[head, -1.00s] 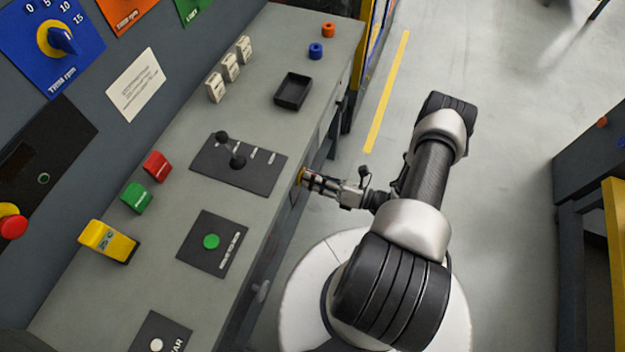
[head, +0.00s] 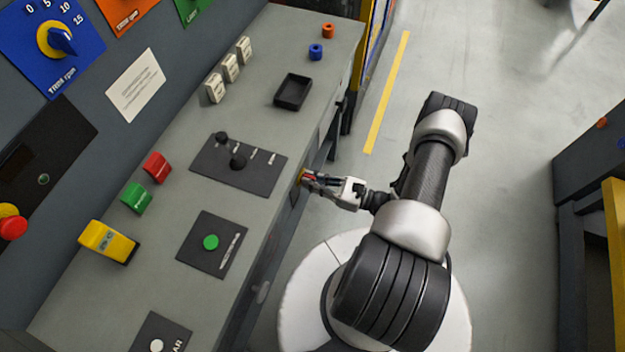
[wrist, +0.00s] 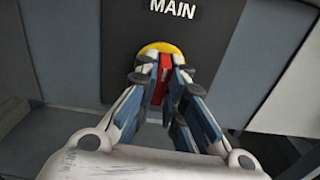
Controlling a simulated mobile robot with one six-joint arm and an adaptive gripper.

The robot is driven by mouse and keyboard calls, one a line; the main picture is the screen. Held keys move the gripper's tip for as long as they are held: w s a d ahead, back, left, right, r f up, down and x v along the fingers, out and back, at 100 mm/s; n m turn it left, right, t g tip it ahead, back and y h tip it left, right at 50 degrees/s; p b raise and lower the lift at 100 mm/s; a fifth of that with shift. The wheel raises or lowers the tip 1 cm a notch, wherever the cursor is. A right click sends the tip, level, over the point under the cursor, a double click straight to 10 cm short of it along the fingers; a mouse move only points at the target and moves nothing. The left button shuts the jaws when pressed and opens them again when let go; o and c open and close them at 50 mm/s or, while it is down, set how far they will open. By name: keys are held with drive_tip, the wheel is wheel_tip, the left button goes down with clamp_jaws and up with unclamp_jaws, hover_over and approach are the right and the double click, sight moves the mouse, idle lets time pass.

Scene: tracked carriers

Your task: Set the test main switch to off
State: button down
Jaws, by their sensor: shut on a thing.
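The main switch shows in the wrist view as a red handle (wrist: 161,82) on a yellow round plate (wrist: 152,49), set on a dark panel marked MAIN. My gripper (wrist: 161,72) has its fingers on both sides of the red handle and is shut on it. The handle's far end is partly hidden between the fingertips. In the head view my gripper (head: 308,178) reaches the front face of the console, where a bit of the yellow plate (head: 299,176) shows. The words for the switch positions are not readable.
The floor to the right is clear up to another bench.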

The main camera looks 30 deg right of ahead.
idle(0.3)
drive_tip(key=c, duration=1.7)
unclamp_jaws()
drive_tip(key=shift+d, duration=0.1)
drive_tip(key=v, duration=1.2)
drive_tip(key=shift+r+n, duration=0.1)
drive_tip(key=shift+n, duration=0.2)
